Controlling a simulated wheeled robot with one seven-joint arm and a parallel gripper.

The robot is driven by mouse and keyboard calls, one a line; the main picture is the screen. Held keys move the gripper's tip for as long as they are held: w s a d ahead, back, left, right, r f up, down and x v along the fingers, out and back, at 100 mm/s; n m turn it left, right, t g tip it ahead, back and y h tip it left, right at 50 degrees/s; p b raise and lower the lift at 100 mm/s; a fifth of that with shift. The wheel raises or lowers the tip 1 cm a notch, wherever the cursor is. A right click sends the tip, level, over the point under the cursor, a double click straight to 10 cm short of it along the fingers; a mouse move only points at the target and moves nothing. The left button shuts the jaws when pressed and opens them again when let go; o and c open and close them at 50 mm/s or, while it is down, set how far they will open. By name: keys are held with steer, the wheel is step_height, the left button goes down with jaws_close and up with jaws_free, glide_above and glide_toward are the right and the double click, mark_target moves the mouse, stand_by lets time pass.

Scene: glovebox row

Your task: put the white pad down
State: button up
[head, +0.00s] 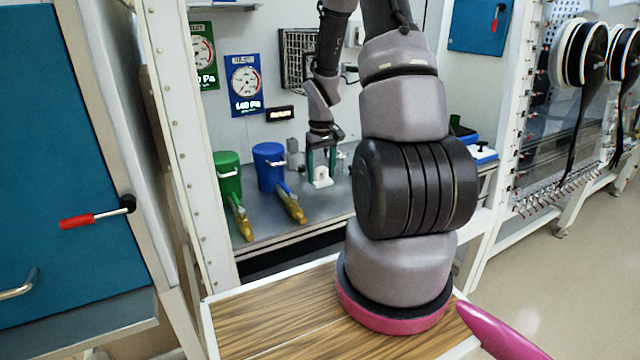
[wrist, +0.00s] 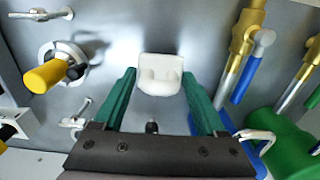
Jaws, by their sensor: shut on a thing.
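The white pad (head: 322,178) is a small white block with a raised, notched part, low over the grey bench (head: 330,205). In the wrist view the white pad (wrist: 160,70) sits between the tips of my gripper's two green fingers (wrist: 159,82). In the head view my gripper (head: 321,164) points down with its green fingers at either side of the pad, shut on it. I cannot tell whether the pad's underside touches the bench.
A blue canister (head: 268,167) and a green canister (head: 227,177) stand left of the pad. A yellow-ended fitting (wrist: 45,76) is at left in the wrist view. Bare bench lies in front of the pad.

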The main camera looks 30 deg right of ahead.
mark_target(322, 179)
steer(key=shift+f, duration=1.9)
steer(key=shift+f, duration=0.15)
steer(key=o, duration=1.1)
steer(key=shift+o, duration=0.2)
